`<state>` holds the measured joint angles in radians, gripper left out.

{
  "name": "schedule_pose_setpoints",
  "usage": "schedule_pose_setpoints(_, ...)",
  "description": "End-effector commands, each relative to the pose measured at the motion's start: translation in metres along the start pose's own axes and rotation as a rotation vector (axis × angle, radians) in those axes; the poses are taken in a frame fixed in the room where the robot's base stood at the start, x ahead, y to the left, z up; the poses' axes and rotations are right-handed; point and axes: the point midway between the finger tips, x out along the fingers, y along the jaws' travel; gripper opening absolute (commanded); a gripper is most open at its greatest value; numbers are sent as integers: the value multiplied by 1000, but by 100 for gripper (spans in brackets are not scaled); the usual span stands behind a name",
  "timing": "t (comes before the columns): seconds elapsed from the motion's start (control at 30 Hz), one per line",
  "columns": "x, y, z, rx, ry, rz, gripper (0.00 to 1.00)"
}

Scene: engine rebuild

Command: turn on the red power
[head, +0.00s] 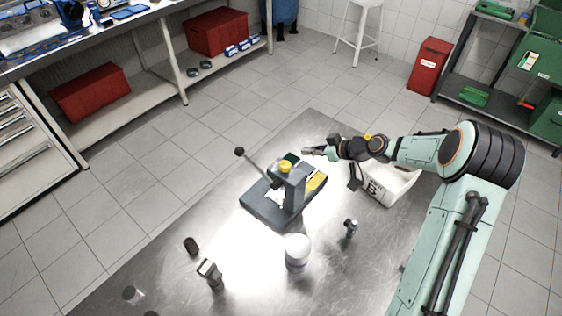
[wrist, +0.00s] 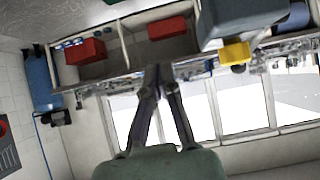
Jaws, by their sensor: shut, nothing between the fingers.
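No part that is clearly a red power switch shows in the head view. A grey bench press (head: 283,192) with a yellow cap, a dark lever with a ball knob and a dark green patch stands on the metal table. My gripper (head: 308,151) is at table-press height, just beyond the press's upper right side, apart from it. In the wrist view my gripper (wrist: 160,75) is shut and empty. A grey body (wrist: 245,15) with a yellow block (wrist: 235,53) is at the top right there. A red round part (wrist: 3,127) on a dark panel is cut by the left edge; I cannot tell what it is.
A white bin (head: 392,186) stands under my forearm. A white canister (head: 298,252), a small metal part (head: 350,228) and a grey handheld device (head: 210,272) stand on the steel table (head: 180,215). Red boxes (head: 215,32) are on shelves behind, across open floor.

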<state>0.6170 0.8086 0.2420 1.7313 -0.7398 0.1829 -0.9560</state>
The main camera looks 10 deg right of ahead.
Motion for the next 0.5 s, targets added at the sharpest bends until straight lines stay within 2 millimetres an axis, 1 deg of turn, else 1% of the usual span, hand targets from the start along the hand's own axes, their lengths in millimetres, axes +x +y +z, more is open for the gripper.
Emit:
schedule_pose_setpoints(0.03, 6, 0, 9, 4, -1, -2, 0)
schedule_pose_setpoints(0.13, 11, 0, 16, 1, -1, 0, 0)
schedule_pose_setpoints(0.5, 13, 0, 17, 0, -1, 0, 0)
